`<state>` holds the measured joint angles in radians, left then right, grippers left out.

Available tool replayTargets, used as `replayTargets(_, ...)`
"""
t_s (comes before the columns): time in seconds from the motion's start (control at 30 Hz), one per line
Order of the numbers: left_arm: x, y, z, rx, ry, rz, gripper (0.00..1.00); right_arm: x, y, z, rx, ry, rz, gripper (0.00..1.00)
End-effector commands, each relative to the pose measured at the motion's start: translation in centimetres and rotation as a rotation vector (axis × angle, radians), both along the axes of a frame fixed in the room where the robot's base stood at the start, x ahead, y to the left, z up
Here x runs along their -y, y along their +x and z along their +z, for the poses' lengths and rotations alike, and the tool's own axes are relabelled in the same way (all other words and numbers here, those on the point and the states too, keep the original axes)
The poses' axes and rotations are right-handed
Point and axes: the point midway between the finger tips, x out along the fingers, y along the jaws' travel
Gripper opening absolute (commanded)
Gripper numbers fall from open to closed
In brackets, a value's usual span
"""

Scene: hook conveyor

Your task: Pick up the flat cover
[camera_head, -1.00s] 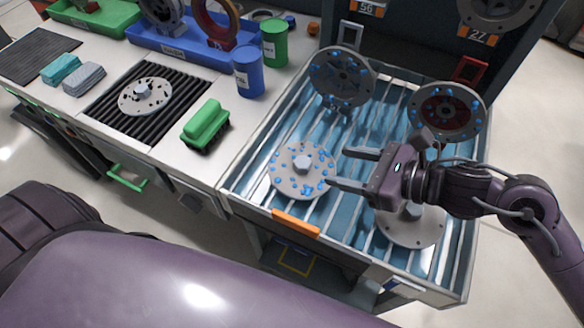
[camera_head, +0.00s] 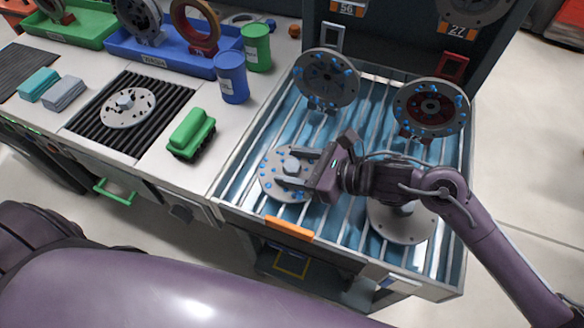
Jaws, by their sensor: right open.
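A flat round grey cover (camera_head: 273,184) with blue spots and a raised hub (camera_head: 291,165) lies on the slatted blue rack at its left front. My right gripper (camera_head: 288,168) is open over this cover, its two fingers on either side of the hub. I cannot tell whether the fingers touch it. A second flat grey cover (camera_head: 402,226) lies on the rack at right, partly hidden by my right arm. Another flat cover (camera_head: 128,107) with dark spots lies on the black ribbed mat at left. My left gripper is not in view.
Two round parts, one grey (camera_head: 326,79) and one dark red inside (camera_head: 431,108), stand at the rack's back. A green brush (camera_head: 191,133), blue can (camera_head: 232,77) and green can (camera_head: 257,47) stand on the counter. A blue tray (camera_head: 170,59) is behind. An orange handle (camera_head: 289,228) marks the rack's front edge.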

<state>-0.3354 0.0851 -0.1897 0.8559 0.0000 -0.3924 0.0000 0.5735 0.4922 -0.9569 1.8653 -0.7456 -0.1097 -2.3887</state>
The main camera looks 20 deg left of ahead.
Motion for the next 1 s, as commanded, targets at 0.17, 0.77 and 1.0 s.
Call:
replayTargets(0.17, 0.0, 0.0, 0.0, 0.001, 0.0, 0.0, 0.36, 0.0, 0.0, 0.0, 0.0, 0.0, 0.0, 0.44)
replayTargets(0.77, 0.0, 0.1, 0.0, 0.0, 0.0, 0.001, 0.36, 0.0, 0.0, 0.2, 0.003, 0.004, 0.0, 0.0)
replayTargets(1.0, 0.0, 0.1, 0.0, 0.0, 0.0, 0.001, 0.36, 0.0, 0.1, 1.4, 0.005, 0.005, 0.001, 0.0)
